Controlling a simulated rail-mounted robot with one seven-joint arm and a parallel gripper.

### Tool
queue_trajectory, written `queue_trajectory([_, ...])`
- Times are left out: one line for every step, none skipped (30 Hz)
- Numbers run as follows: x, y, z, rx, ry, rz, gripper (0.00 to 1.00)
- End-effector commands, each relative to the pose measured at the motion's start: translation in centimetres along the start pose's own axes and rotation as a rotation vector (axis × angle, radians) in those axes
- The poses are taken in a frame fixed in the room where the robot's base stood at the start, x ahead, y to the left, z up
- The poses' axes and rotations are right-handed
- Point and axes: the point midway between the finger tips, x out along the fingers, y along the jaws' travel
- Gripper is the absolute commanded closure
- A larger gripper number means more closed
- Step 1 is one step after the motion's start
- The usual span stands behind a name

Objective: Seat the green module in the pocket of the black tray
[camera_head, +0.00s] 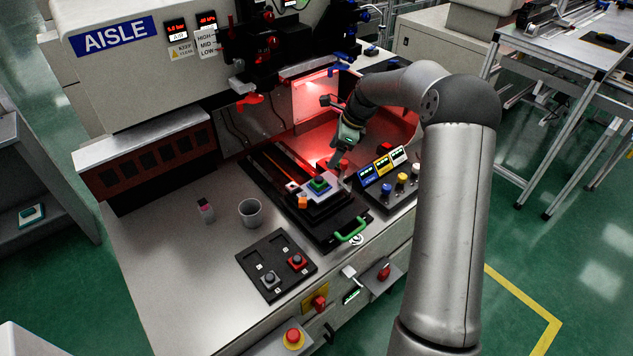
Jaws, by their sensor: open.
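The green module (319,184) is a small green block with a dark top. It sits on a pale block of the black slide fixture (264,187), under the red-lit machine. The black tray (252,279) lies flat on the bench at front left of the fixture. A grey module (269,279) and a red module (297,261) sit on its front part; pale marks show behind them. My gripper (334,164) points down just above and behind the green module, apart from it as far as I can tell. Its fingers are small and partly blurred into the background; nothing shows between them.
A grey cup (250,212) and a small pink-topped bottle (205,210) stand left of the fixture. A green handle (350,230) is at its front. A panel with knobs (388,187) stands to the right. The machine head (290,45) overhangs behind. Bare bench lies left of the tray.

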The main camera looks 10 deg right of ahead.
Motion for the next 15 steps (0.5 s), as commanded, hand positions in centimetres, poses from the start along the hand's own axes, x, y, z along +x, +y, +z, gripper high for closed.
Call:
queue_trajectory([1.1,0.1,0.1,0.001,-0.002,0.004,0.28])
queue_trajectory([1.8,0.1,0.1,0.001,-0.002,0.006,0.28])
queue_trajectory([2.5,0.1,0.1,0.0,-0.001,0.005,0.28])
queue_trajectory([3.1,0.1,0.1,0.0,-0.001,0.005,0.28])
queue_trajectory([3.6,0.1,0.1,0.0,-0.001,0.004,0.28])
queue_trajectory([4.2,0.1,0.1,-0.001,-0.001,0.004,0.28])
queue_trajectory([4.6,0.1,0.1,-0.001,-0.001,0.003,0.28])
queue_trajectory([4.9,0.1,0.1,-0.002,0.0,0.002,0.28])
queue_trajectory([5.3,0.1,0.1,-0.002,0.0,0.002,0.28])
queue_trajectory([5.4,0.1,0.1,-0.002,0.0,0.001,0.28])
queue_trajectory([5.6,0.1,0.1,-0.002,0.0,0.001,0.28])
queue_trajectory([5.7,0.1,0.1,-0.001,0.0,0.001,0.28])
queue_trajectory([5.9,0.1,0.1,-0.001,-0.001,0.001,0.28])
queue_trajectory([6.1,0.1,0.0,-0.001,-0.001,0.001,0.28])
queue_trajectory([6.6,0.1,-0.1,0.0,-0.001,0.003,0.28])
